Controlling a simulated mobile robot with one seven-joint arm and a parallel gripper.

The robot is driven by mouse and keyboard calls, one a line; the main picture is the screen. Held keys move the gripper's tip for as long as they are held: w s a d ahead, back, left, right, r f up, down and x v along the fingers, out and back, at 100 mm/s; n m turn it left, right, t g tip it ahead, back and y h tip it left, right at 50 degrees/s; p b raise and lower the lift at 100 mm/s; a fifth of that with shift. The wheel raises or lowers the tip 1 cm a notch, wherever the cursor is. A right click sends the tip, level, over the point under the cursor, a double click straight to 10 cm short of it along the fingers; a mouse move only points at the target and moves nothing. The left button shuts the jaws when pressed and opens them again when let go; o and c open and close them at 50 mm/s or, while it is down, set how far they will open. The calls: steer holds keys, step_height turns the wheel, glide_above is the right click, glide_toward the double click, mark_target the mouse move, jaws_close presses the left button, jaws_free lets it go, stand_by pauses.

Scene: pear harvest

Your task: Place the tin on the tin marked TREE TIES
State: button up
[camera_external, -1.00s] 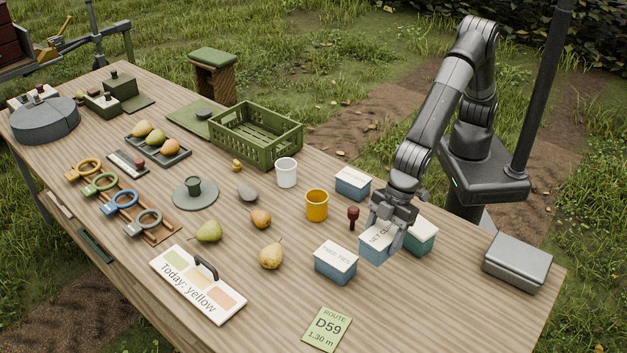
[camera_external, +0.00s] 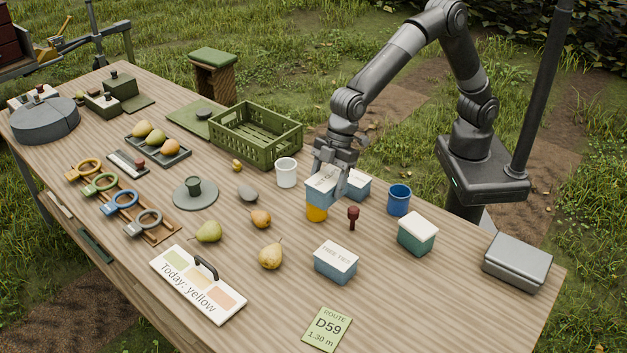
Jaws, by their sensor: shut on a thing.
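The tin marked TREE TIES (camera_external: 336,264) is a blue tin with a white lid, standing on the table toward the front right of the middle. My gripper (camera_external: 325,172) is shut on a blue tin with a white lettered lid, the NET CLIPS tin (camera_external: 320,194). It holds this tin up at the yellow cup, behind and to the left of the TREE TIES tin. The held tin hides the upper part of the yellow cup (camera_external: 317,214). Whether the two touch cannot be told.
Another blue tin (camera_external: 358,187) stands just right of the held tin. A dark red stamp (camera_external: 352,218), a blue cup (camera_external: 399,199) and a green tin (camera_external: 417,237) stand to the right. A white cup (camera_external: 286,173) is to the left. Pears (camera_external: 270,256) lie left of the TREE TIES tin.

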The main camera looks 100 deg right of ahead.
steer(key=a+f, duration=0.2)
steer(key=a, duration=0.1)
steer(key=s+a+f, duration=0.1)
steer(key=a+f, duration=0.1)
steer(key=a, duration=0.2)
steer(key=a+f, duration=0.2)
steer(key=a, duration=0.1)
steer(key=shift+s+a+f, duration=0.2)
steer(key=shift+a, duration=0.15)
steer(key=shift+f, duration=2.05)
steer(key=shift+f, duration=0.2)
steer(key=o, duration=1.1)
steer(key=v, duration=1.2)
steer(key=shift+r, duration=0.2)
